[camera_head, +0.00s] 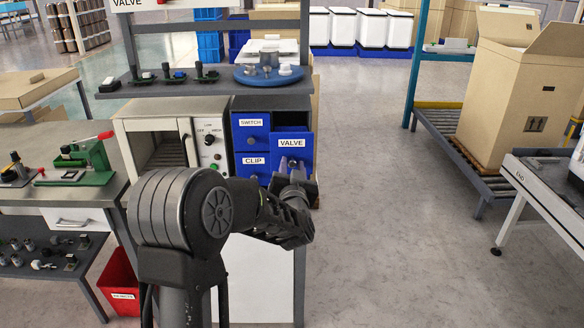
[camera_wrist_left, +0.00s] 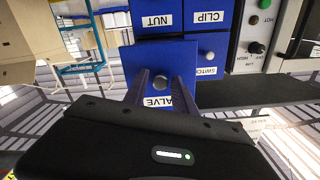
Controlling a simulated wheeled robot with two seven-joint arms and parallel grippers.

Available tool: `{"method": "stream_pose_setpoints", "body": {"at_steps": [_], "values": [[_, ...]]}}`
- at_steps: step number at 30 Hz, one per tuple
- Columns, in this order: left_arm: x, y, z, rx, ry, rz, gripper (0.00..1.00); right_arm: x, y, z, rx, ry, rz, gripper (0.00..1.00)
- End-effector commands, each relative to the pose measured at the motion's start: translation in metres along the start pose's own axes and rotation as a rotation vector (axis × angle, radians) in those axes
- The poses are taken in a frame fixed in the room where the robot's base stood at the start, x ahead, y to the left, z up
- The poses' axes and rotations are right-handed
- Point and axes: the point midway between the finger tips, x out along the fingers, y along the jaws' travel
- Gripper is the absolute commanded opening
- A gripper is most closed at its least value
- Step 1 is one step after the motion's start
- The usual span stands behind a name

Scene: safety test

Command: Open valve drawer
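The valve drawer (camera_head: 306,151) is a blue drawer front labelled VALVE, in the top right of a small blue drawer cabinet. It stands out in front of its neighbours, so it is partly pulled out. Its inside is hidden. The round grey knob (camera_wrist_left: 160,83) of this drawer shows in the left wrist view, which is upside down. My left gripper (camera_head: 292,166) is at the drawer front, with one finger on each side of the knob, and appears shut on it. The left gripper (camera_wrist_left: 160,88) also partly covers the VALVE label. My right gripper is not in view.
Blue drawers labelled SWITCH (camera_head: 250,135) and CLIP (camera_head: 243,172) are beside it; NUT (camera_wrist_left: 155,18) also shows. A grey control box (camera_head: 209,150) stands left. A shelf above holds a round blue tray (camera_head: 246,78). The floor (camera_head: 390,190) to the right is clear.

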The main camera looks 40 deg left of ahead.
Motion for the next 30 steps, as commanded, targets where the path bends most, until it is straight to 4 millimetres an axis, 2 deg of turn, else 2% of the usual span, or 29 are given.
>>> {"method": "stream_pose_setpoints", "body": {"at_steps": [3, 14, 17, 27, 30], "values": [[0.0, 0.0, 0.0, 0.0, 0.0, 0.0, 0.43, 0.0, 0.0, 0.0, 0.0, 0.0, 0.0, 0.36], [-0.004, 0.0, 0.0, -0.001, 0.0, -0.001, 0.43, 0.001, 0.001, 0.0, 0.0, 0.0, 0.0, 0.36], [-0.014, 0.0, 0.001, -0.002, 0.0, -0.001, 0.43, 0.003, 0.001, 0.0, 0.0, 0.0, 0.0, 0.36], [-0.068, 0.001, 0.0, -0.002, 0.001, 0.001, 0.43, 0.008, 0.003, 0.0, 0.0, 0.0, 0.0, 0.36], [-0.076, 0.0, 0.0, -0.001, 0.001, 0.0, 0.43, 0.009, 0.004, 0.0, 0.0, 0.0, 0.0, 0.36]]}}
